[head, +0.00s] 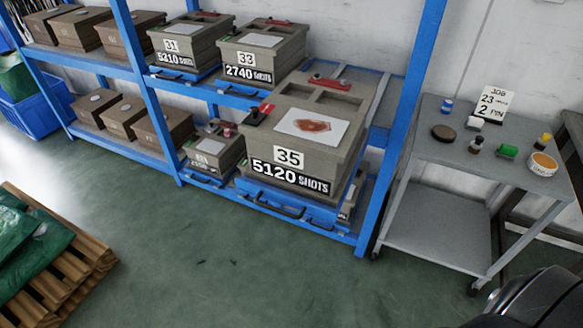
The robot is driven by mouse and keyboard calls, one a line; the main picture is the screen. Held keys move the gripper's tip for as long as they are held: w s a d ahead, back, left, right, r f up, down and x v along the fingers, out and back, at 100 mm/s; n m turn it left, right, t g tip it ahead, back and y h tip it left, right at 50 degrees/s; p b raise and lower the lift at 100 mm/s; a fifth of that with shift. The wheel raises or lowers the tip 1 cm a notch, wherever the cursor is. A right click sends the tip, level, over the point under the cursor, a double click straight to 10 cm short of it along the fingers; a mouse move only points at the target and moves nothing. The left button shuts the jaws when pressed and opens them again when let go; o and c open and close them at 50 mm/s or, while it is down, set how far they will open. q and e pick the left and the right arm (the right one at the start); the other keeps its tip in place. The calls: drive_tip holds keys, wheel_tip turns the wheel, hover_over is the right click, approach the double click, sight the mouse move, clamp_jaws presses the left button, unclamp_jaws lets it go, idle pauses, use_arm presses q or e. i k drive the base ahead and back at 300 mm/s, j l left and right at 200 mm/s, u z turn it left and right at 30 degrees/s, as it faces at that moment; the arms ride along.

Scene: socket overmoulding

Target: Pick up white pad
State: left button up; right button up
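A small white block (475,122), which looks like the white pad, lies on the top of the grey cart (430,160) at the right. It sits between a dark round disc (443,133) and a job card (492,105) reading 23 and 2. A flat white sheet (313,126) with a reddish-brown stain lies on top of the mould numbered 35 (345,166). Neither of my grippers shows in the head view, and nothing touches the white block.
Also on the cart are a blue item (447,105), a small dark bottle (476,145), a green block (507,151), a yellow-topped item (544,141) and a round tub (543,164). Blue racking (150,95) holds several moulds. Green floor (230,265) is open in front.

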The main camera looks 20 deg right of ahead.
sight(472, 123)
drive_tip(key=z, duration=1.95)
drive_tip(key=i, duration=0.15)
